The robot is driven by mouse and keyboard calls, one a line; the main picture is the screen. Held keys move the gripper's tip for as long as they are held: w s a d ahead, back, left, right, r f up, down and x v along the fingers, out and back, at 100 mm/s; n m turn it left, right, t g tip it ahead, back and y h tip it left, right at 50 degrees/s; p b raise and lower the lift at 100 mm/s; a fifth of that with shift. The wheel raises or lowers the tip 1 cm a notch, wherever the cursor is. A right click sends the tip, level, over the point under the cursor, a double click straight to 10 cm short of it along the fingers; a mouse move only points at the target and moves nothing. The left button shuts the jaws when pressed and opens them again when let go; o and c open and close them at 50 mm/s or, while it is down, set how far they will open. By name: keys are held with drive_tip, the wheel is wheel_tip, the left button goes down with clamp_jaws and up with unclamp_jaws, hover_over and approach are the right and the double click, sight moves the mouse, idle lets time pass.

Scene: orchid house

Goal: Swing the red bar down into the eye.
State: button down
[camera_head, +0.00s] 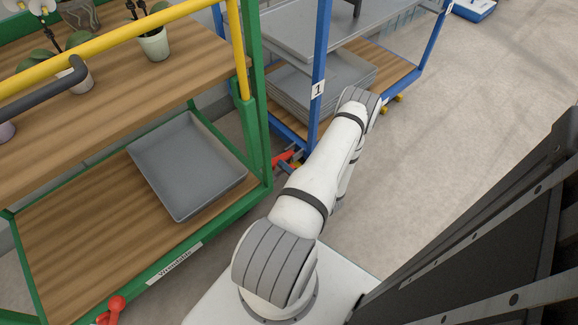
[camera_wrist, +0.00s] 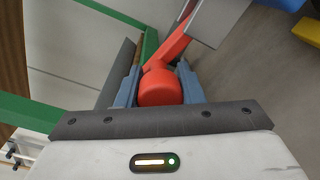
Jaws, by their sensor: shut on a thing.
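The red bar (camera_wrist: 183,40) runs up and to the right from a round red knob (camera_wrist: 158,88) in the wrist view. My gripper (camera_wrist: 159,70) is shut on the knob end, with a blue-grey finger on each side. In the head view a small part of the red bar (camera_head: 284,158) shows between the green trolley (camera_head: 257,150) and the blue trolley (camera_head: 320,60), low down. My arm hides the gripper there. The bar's upper end in the wrist view passes behind a pale grey plate (camera_wrist: 217,20). I cannot make out the eye in either view.
The green trolley carries potted orchids (camera_head: 153,40) above and an empty grey tray (camera_head: 187,165) below. Another red handle (camera_head: 112,310) sits at its near edge. The blue trolley holds stacked grey trays (camera_head: 300,95). Open concrete floor (camera_head: 460,110) lies to the right.

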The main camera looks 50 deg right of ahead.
drive_tip(key=c, duration=1.4)
unclamp_jaws()
drive_tip(key=shift+s+a, duration=0.1)
drive_tip(key=shift+a, duration=0.15)
drive_tip(key=shift+o, duration=0.7)
drive_tip(key=shift+s, duration=0.1)
drive_tip(key=shift+d, duration=0.1)
drive_tip(key=shift+s, duration=0.1)
drive_tip(key=shift+s, duration=0.35)
drive_tip(key=s+a+p, duration=0.1)
drive_tip(key=s+p, duration=0.1)
drive_tip(key=s, duration=0.4)
drive_tip(key=shift+s+a+r, duration=0.15)
drive_tip(key=shift+s+a, duration=0.1)
drive_tip(key=shift+s, duration=0.15)
drive_tip(key=shift+c, duration=0.3)
